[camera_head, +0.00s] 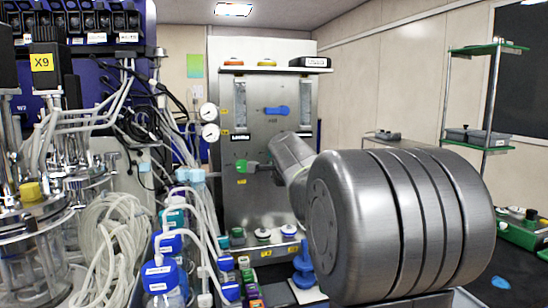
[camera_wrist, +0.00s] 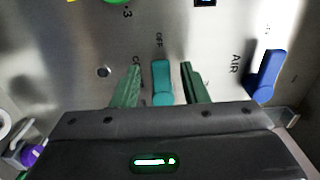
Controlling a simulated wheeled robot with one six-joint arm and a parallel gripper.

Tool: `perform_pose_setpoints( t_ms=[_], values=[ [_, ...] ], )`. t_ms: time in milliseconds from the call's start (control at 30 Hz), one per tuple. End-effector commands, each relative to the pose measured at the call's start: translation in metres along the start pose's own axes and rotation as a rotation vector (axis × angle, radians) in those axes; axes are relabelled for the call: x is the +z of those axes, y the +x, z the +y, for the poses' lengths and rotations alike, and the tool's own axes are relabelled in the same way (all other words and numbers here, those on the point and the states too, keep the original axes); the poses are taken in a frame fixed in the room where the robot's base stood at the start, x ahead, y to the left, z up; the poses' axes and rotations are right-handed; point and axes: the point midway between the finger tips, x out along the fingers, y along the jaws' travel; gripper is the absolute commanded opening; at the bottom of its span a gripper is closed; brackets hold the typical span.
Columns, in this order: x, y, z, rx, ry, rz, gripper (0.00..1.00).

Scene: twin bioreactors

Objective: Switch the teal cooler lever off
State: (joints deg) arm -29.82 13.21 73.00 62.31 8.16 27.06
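The teal cooler lever (camera_wrist: 161,77) stands upright in the wrist view, in front of the metal panel. An "OFF" marking is just beyond its upper end, and a label beside it is partly hidden by a finger. My gripper (camera_wrist: 160,66) is open, with one green finger on each side of the lever and a visible gap on both sides. I cannot clearly tell the teal lever from the green fingers there.
A blue lever (camera_wrist: 268,72) marked AIR is right of my gripper; it also shows higher on the panel (camera_head: 277,111). Two gauges (camera_head: 209,122) and hoses are left of the panel. Bottles with blue caps (camera_head: 160,275) stand lower left. A shelf rack (camera_head: 487,100) is at right.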

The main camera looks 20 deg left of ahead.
Motion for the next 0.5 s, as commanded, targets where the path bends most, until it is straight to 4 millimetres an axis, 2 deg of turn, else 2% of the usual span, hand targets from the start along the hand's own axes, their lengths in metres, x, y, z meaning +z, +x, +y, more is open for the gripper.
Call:
perform_pose_setpoints(
  t_ms=[500],
  values=[
    [0.0, -0.091, 0.0, -0.002, -0.002, 0.001, 0.4]
  ],
)
